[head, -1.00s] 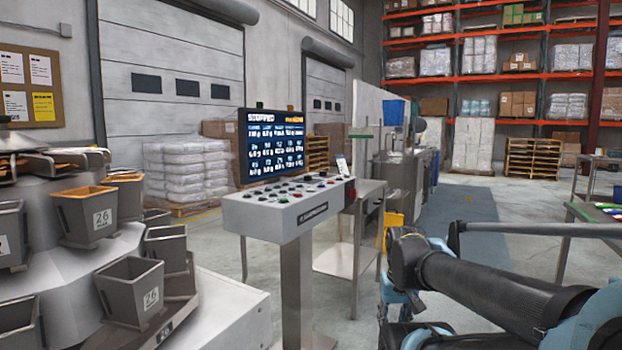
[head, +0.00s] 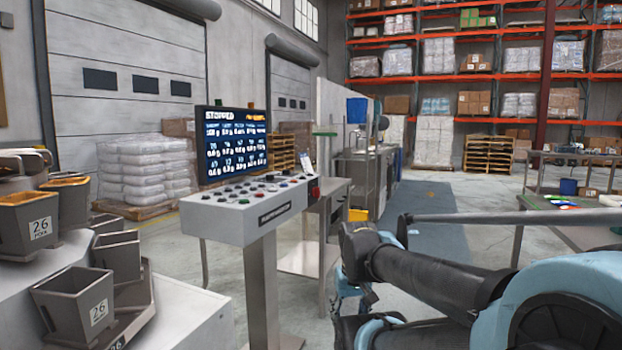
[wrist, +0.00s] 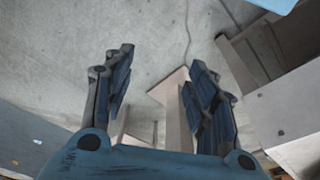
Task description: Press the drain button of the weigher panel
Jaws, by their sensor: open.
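The weigher panel (head: 222,222) is a grey sloped console on a steel post, left of centre in the head view. Its top carries several small buttons, white, dark, green and red; their labels are too small to read, so I cannot tell which is the drain button. A screen (head: 234,146) behind the buttons shows "STOPPED" and rows of weights.
Weigher buckets (head: 78,300) marked 26 stand at the left. A steel table (head: 330,190) is right behind the panel. Another table (head: 570,225) with coloured items is at the right. Open floor lies beyond.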

